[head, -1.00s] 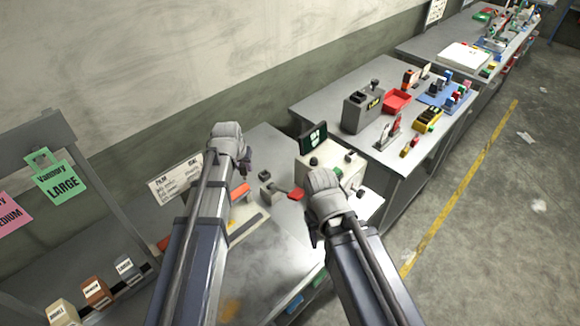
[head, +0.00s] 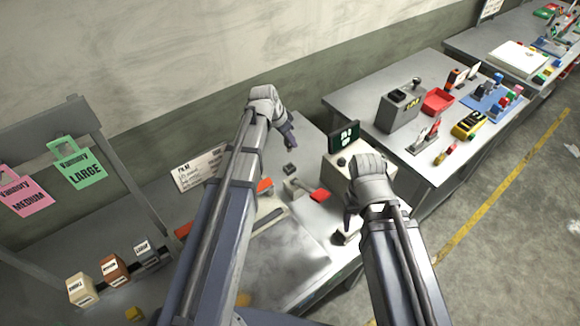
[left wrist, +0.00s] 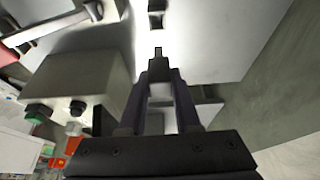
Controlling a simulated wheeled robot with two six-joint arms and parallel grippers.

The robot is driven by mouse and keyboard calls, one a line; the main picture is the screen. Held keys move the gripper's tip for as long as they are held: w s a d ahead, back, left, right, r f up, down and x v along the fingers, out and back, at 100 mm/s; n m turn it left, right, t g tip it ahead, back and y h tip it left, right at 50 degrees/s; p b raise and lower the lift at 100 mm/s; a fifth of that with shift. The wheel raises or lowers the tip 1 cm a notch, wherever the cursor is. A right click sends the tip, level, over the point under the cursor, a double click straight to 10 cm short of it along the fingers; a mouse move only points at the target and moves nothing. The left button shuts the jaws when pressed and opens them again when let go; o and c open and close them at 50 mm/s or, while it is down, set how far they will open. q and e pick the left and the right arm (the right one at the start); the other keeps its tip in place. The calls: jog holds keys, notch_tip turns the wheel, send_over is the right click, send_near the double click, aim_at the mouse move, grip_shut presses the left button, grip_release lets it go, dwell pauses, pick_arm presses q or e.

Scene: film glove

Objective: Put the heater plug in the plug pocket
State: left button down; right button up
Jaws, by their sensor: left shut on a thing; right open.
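My left gripper (head: 291,145) is over the back of the near bench. In the left wrist view its fingers (left wrist: 158,70) close together on a small dark stepped piece (left wrist: 158,62), which seems to be the heater plug; its far side is hidden. A small dark block (head: 290,168) sits on the bench just below the left gripper in the head view, and a dark block (left wrist: 155,18) shows ahead of the fingertips. I cannot tell whether this is the plug pocket. My right gripper (head: 350,222) is open, in front of the pale machine, with no held thing visible.
The pale machine box (head: 345,172) with knobs and a dark screen (head: 343,137) stands right of the left gripper. A white label card (head: 198,170) stands at the left. The metal bench top (head: 290,250) in front is clear.

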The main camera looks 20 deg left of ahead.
aim_at(293, 165)
pick_arm(q)
jog(key=shift+f+b, duration=5)
jog(key=shift+b, duration=0.1)
pick_arm(e)
jog(key=shift+f, duration=5)
pick_arm(q)
jog(key=shift+f, duration=0.15)
pick_arm(e)
jog(key=shift+f, duration=0.1)
pick_arm(q)
jog(key=c, duration=0.6)
grip_release()
jog(key=shift+s+a+r+p, duration=0.1)
jog(key=shift+s+r+p, duration=0.05)
jog(key=shift+r+p, duration=0.45)
pick_arm(e)
jog(key=shift+r, duration=0.65)
pick_arm(q)
jog(key=p+v, duration=1)
jog(key=v, duration=0.1)
jog(key=shift+s, duration=0.1)
pick_arm(e)
notch_tip(293, 165, up, 10)
